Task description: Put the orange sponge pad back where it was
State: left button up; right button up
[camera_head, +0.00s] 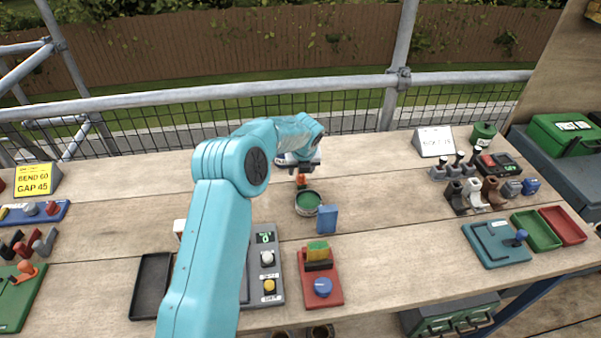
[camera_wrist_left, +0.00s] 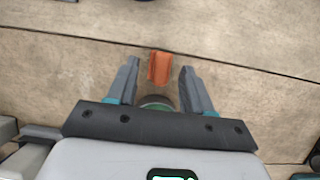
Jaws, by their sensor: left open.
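The orange sponge pad (camera_head: 301,180) is a small orange block on the wooden bench, just behind a round tin with a green inside (camera_head: 308,203). In the left wrist view the pad (camera_wrist_left: 160,67) appears between the two fingertips, with a gap on each side. My left gripper (camera_head: 301,167) is open and empty, pointing down over the pad; its exact height above it is hard to tell. The arm hides part of the bench. My right gripper is not in view.
A blue block (camera_head: 327,219) stands right of the tin. A red base with a yellow-green block and blue knob (camera_head: 322,287) and a grey button box (camera_head: 267,262) are nearer. A black tray (camera_head: 151,286) lies left. The bench behind the pad is mostly clear.

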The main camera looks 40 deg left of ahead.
pick_arm(q)
jog(key=v, duration=0.9)
jog(key=shift+r, duration=0.15)
jog(key=shift+r, duration=0.1)
